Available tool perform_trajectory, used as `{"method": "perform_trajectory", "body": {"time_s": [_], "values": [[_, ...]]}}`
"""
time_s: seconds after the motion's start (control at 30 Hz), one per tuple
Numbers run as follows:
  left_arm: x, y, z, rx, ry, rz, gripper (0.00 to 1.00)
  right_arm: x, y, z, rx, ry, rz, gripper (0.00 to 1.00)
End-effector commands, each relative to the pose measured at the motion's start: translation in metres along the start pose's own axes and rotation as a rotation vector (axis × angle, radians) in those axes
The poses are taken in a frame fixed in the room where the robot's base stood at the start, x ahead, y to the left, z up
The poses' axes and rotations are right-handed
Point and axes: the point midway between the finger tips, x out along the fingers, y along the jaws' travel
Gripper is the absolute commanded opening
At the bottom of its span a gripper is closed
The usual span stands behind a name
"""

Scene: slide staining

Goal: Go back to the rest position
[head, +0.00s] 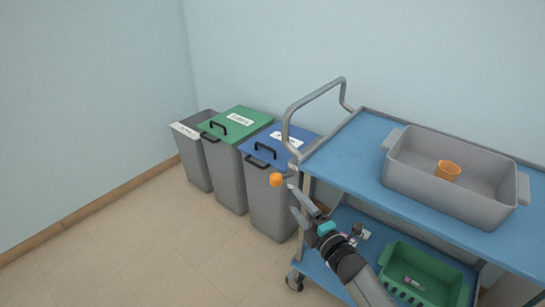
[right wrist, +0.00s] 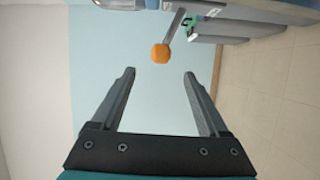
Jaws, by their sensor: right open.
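My right gripper (head: 292,198) is at the left end of the blue cart, in front of the blue-lidded bin. Its two fingers are spread with nothing between them, as the right wrist view (right wrist: 160,72) also shows. A small orange rounded piece (head: 276,180) is just beyond the fingertips, apart from them. In the right wrist view the orange piece (right wrist: 161,54) lines up with a grey bar; I cannot tell if they are joined. My left gripper is not in view.
The blue cart (head: 350,160) carries a grey tray (head: 440,200) with an orange cup (head: 448,170) inside. A green basket (head: 425,262) is on its lower shelf. A grey bin (head: 193,155), a green-lidded bin (head: 240,122) and a blue-lidded bin (head: 275,147) stand along the wall. The floor at left is clear.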

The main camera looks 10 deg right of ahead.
Motion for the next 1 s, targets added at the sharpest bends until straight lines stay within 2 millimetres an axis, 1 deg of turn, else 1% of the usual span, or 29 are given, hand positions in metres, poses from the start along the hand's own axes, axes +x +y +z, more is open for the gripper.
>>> {"method": "perform_trajectory", "body": {"time_s": [0.07, 0.13, 0.17, 0.27, 0.3, 0.37, 0.4, 0.47, 0.5, 0.57, 0.6, 0.67, 0.7, 0.77, 0.8, 0.87, 0.9, 1.0], "values": [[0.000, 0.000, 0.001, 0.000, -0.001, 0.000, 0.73, -0.001, -0.003, 0.000, 0.007, -0.003, -0.006, 0.78], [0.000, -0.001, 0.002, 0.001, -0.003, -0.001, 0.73, -0.006, -0.015, 0.001, 0.043, -0.016, -0.033, 0.78], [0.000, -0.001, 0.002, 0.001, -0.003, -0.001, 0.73, -0.009, -0.024, 0.002, 0.069, -0.027, -0.054, 0.78], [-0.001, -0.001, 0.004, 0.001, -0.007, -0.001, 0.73, -0.031, -0.070, 0.004, 0.213, -0.091, -0.158, 0.78], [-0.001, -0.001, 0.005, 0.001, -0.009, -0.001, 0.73, -0.045, -0.094, 0.005, 0.288, -0.129, -0.214, 0.78], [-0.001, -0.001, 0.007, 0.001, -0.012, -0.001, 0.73, -0.070, -0.132, 0.005, 0.408, -0.197, -0.301, 0.78], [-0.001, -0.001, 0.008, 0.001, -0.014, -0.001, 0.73, -0.088, -0.157, 0.004, 0.489, -0.247, -0.359, 0.78], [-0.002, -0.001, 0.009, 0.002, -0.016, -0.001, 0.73, -0.118, -0.193, 0.002, 0.603, -0.328, -0.442, 0.78], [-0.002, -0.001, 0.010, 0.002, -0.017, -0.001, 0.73, -0.140, -0.215, -0.001, 0.674, -0.384, -0.496, 0.78], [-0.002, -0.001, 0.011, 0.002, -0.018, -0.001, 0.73, -0.174, -0.246, -0.007, 0.775, -0.473, -0.572, 0.78], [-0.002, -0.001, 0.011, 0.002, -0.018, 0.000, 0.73, -0.198, -0.265, -0.011, 0.840, -0.535, -0.620, 0.78], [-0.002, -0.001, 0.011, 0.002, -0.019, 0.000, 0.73, -0.236, -0.291, -0.019, 0.929, -0.633, -0.691, 0.78], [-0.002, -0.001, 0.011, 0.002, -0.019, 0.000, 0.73, -0.262, -0.307, -0.024, 0.984, -0.701, -0.734, 0.78], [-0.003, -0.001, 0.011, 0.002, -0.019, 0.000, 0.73, -0.299, -0.326, -0.033, 1.059, -0.801, -0.792, 0.78], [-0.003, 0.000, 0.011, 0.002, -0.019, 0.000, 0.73, -0.323, -0.337, -0.039, 1.102, -0.867, -0.827, 0.78], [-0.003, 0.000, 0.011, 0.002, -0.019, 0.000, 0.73, -0.354, -0.349, -0.048, 1.156, -0.955, -0.870, 0.78], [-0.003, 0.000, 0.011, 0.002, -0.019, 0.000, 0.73, -0.373, -0.355, -0.053, 1.184, -1.008, -0.894, 0.78], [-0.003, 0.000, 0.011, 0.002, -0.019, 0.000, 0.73, -0.408, -0.364, -0.063, 1.235, -1.110, -0.933, 0.78]]}}
